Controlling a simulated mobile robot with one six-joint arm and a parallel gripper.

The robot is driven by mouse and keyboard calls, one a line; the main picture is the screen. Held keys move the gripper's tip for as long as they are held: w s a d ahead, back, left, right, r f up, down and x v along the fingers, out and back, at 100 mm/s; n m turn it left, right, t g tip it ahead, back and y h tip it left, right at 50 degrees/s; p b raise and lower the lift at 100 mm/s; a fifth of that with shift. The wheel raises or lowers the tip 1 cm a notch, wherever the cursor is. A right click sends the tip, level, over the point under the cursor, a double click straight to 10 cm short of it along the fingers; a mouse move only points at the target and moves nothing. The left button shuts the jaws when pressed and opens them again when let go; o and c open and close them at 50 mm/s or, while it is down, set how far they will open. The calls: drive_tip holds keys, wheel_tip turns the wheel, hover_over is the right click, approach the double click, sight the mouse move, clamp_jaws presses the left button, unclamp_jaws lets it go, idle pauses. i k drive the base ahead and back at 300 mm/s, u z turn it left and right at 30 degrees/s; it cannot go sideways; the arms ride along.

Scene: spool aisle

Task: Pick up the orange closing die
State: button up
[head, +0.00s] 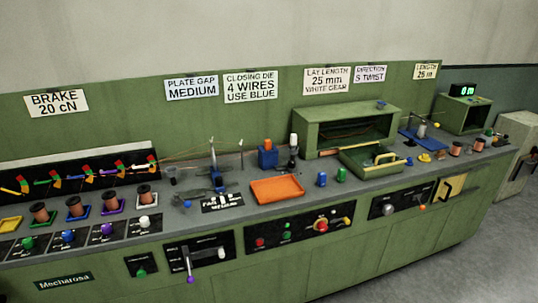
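A small orange piece (267,144), which looks like the orange closing die, sits on top of a blue block (268,159) on the green bench, behind an orange tray. A blue die-like piece (321,179) and a green one (341,175) stand on the bench to the right of the tray. The pieces are small, so their exact shape is hard to tell. My gripper does not show in the head view.
The orange tray (290,197) lies in front of the blue block and looks empty. A metal post (293,150) stands close to the block's right. A green open cabinet (345,113) is further right. Copper spools (75,206) stand at left. Levers and knobs line the bench front.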

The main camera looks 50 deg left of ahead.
sight(267, 143)
drive_tip(key=z, duration=0.15)
drive_tip(key=k, duration=1.1)
drive_tip(key=u, duration=2.5)
drive_tip(key=i, duration=1)
drive_tip(key=z, duration=0.05)
